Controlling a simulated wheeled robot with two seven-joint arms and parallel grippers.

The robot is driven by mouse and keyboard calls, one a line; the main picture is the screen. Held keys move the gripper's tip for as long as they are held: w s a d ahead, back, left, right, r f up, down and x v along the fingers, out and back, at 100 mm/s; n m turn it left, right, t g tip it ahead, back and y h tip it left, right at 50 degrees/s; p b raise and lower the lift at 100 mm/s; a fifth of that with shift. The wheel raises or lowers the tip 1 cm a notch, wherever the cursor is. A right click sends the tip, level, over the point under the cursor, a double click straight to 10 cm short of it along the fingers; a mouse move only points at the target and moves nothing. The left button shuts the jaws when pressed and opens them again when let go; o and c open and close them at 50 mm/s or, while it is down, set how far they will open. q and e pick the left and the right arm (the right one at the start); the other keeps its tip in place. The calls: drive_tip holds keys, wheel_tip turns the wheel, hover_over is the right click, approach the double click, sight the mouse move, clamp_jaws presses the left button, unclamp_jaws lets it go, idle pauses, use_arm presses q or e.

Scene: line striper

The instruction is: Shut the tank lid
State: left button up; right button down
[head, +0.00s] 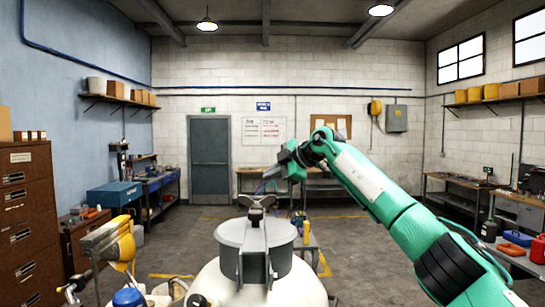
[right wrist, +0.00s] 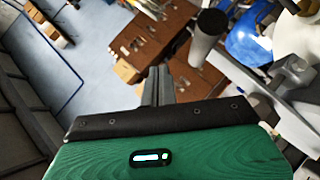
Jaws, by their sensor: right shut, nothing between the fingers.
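The white tank (head: 258,285) stands at the bottom centre of the head view. Its round grey lid (head: 228,232) lies on top and looks level, with a grey clamp bar and a dark wing knob (head: 257,203) over it. I cannot tell whether the lid is fully seated. My right gripper (head: 272,171) is above and beyond the lid, apart from it. In the right wrist view its fingers (right wrist: 158,80) are together with nothing between them. Part of white and grey machinery (right wrist: 300,75) shows at that view's right edge. My left gripper is not in view.
A yellow part (head: 125,247) and a blue cap (head: 128,298) are left of the tank. The cap side shows blue in the right wrist view (right wrist: 247,40). A brown cabinet (head: 28,220) stands far left. A bench (head: 510,255) with cans is at right. The floor behind is mostly clear.

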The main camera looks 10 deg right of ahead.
drive_tip(key=shift+w+d+f+b, duration=0.1)
drive_tip(key=shift+w+f+b, duration=0.15)
drive_tip(key=shift+f, duration=0.55)
drive_tip(key=shift+w+f+b, duration=0.2)
drive_tip(key=shift+f, duration=0.6)
drive_tip(key=shift+w+d+f+b, duration=0.1)
drive_tip(key=shift+w+f+b, duration=0.15)
drive_tip(key=shift+f, duration=0.55)
